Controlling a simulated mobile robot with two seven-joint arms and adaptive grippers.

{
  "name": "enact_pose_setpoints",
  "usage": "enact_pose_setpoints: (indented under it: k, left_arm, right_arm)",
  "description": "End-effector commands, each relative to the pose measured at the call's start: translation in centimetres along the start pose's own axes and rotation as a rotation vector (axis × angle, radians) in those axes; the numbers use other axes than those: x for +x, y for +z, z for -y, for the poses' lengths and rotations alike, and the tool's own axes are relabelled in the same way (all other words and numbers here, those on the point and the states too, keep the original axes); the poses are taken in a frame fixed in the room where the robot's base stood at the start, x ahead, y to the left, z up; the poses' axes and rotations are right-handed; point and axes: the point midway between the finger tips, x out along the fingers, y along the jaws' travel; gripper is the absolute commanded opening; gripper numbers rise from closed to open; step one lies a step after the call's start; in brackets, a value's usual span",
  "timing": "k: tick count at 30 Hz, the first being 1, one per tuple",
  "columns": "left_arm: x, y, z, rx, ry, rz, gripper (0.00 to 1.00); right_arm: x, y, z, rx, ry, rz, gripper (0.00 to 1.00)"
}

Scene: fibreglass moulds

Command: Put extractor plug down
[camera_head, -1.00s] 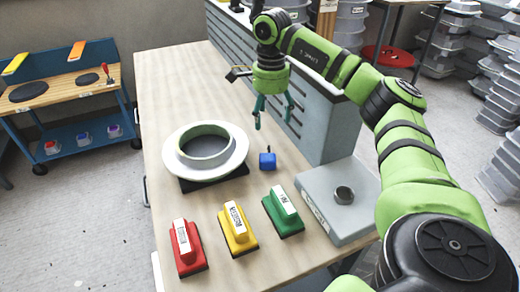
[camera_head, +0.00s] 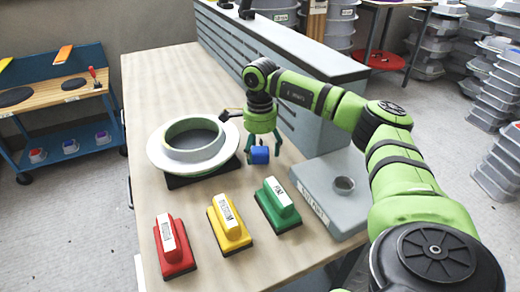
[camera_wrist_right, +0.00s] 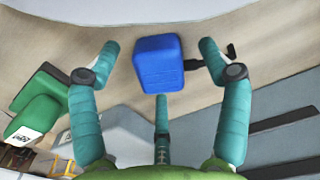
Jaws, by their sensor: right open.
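A small blue block with a short black stem, which I take to be the extractor plug (camera_head: 259,155), sits on the wooden table to the right of the white ring mould. It also shows in the right wrist view (camera_wrist_right: 158,63), between the spread teal fingers. My right gripper (camera_head: 263,149) is open and low over the blue block. Its fingers stand around the block with visible gaps at the sides in the wrist view. The third finger is close below the block there; I cannot tell whether it touches. My left gripper is not in view.
The white ring mould (camera_head: 194,158) stands on a dark base beside the gripper. Red (camera_head: 172,255), yellow (camera_head: 229,228) and green (camera_head: 277,212) handled blocks line the table front. A grey box with a round hole (camera_head: 328,212) is at right. A grey drawer cabinet (camera_head: 285,60) stands behind.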

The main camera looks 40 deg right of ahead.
Motion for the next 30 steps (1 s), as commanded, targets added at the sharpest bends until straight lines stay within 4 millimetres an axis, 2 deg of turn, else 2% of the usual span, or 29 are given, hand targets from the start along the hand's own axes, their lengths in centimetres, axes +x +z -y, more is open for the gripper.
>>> enact_pose_setpoints:
  k: [3,9,10,14,15,26,30]
  left_arm:
    - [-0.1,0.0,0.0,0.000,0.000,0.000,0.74]
    - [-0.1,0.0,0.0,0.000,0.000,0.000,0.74]
    - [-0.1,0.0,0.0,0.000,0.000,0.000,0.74]
    - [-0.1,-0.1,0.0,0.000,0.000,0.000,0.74]
    - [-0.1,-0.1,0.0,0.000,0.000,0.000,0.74]
    - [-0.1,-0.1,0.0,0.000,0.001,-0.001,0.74]
    - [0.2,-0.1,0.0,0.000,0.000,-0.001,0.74]
  right_arm:
    - [0.8,-0.1,0.0,0.001,0.001,-0.001,0.77]
    - [0.9,-0.1,0.0,0.001,0.000,-0.001,0.77]
    - [0.9,-0.1,0.0,0.001,0.000,-0.001,0.73]
    - [0.9,-0.1,0.0,0.001,0.000,-0.001,0.21]
    - [0.9,-0.1,0.0,0.001,0.000,-0.001,0.18]
    - [0.8,0.0,0.0,0.001,-0.001,0.000,0.17]
    - [-0.7,0.0,0.1,0.001,-0.005,0.002,0.17]
